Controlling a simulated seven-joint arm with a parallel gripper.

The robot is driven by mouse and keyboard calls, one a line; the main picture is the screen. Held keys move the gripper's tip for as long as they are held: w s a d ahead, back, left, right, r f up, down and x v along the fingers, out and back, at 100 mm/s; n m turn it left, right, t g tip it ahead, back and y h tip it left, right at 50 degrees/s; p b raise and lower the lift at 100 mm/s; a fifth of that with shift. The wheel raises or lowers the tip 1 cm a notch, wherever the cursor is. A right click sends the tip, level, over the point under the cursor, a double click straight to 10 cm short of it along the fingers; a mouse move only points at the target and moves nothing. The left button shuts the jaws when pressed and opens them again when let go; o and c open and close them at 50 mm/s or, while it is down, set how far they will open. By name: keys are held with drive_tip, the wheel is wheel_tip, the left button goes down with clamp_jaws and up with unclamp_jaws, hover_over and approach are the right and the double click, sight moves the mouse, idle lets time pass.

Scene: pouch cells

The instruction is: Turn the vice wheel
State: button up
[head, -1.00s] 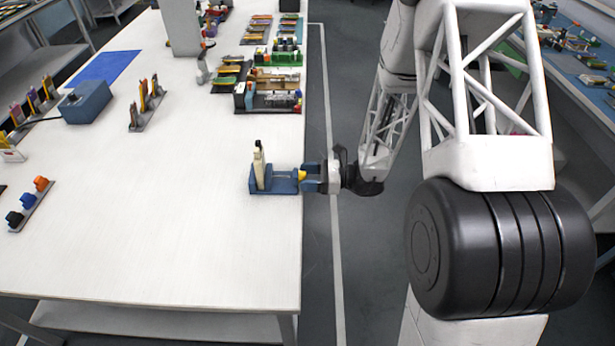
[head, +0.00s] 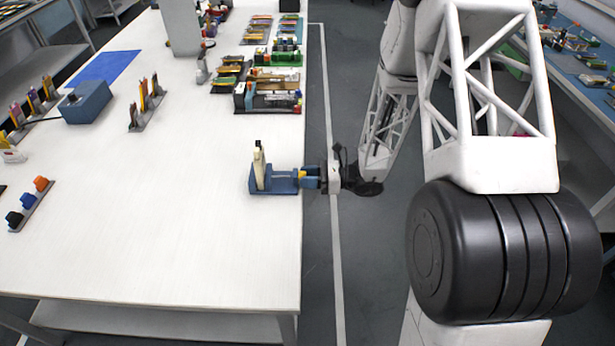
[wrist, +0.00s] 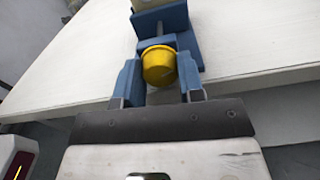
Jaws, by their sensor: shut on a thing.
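The blue vice (head: 283,186) sits at the right edge of the white table and has a light-coloured upright piece (head: 259,166) with a dark top in its jaws. Its yellow wheel (wrist: 159,66) is on the near end of the screw and lies between the two blue fingers of my gripper (wrist: 160,80) in the wrist view. In the head view my gripper (head: 308,179) reaches in level from the right at the table edge, shut on the wheel.
Racks with coloured items (head: 268,90) stand at the back right of the table. A blue box (head: 86,102) and small holders (head: 30,203) are on the left. The table's middle and front are clear. Floor lies beyond the right edge.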

drive_tip(key=o, duration=0.9)
drive_tip(key=shift+d, duration=0.1)
drive_tip(key=shift+d, duration=3.8)
